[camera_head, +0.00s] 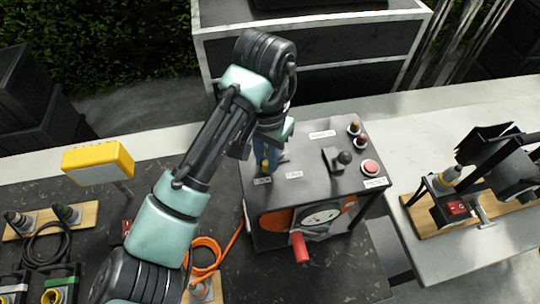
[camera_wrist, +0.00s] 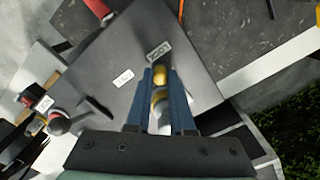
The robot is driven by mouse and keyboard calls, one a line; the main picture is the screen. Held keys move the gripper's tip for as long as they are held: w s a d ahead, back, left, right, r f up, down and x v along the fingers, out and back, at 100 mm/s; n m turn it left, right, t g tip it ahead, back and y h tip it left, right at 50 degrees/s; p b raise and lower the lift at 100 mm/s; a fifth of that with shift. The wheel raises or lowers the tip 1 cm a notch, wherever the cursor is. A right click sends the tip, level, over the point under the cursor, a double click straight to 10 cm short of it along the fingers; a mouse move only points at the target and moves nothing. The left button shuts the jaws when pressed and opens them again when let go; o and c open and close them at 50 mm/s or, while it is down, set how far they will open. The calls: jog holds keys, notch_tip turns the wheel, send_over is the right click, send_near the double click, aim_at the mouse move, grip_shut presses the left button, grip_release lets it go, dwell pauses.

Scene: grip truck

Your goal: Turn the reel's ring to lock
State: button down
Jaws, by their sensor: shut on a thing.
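The reel unit (camera_head: 315,195) is a dark box with a grey top, an orange and white drum (camera_head: 322,216) inside and a red handle (camera_head: 300,246). My gripper (camera_head: 267,160) is at the left of its top, by the label that seems to read LOCK (camera_head: 262,181); a second label, FREE (camera_head: 295,174), is to its right. In the wrist view the two blue fingers (camera_wrist: 160,78) are closed about a yellow-tipped part (camera_wrist: 159,76), apparently the reel's ring, with a pale section below it. The fingers hide much of it, so its turn angle is unclear.
A black ball-knob lever (camera_head: 345,157), a red button (camera_head: 371,167) and two small lamps (camera_head: 356,128) stand on the same top. A yellow box (camera_head: 97,160) stands on the left bench, with orange cable (camera_head: 208,245) near the reel. Equipment on a wooden board (camera_head: 440,228) is right.

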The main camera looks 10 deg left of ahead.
aim_at(266, 161)
jog(key=shift+r, duration=0.1)
dwell(0.4)
jog(key=c, duration=0.8)
grip_release()
jog(key=shift+a, duration=0.1)
notch_tip(266, 161, up, 13)
jog(key=shift+f, duration=0.1)
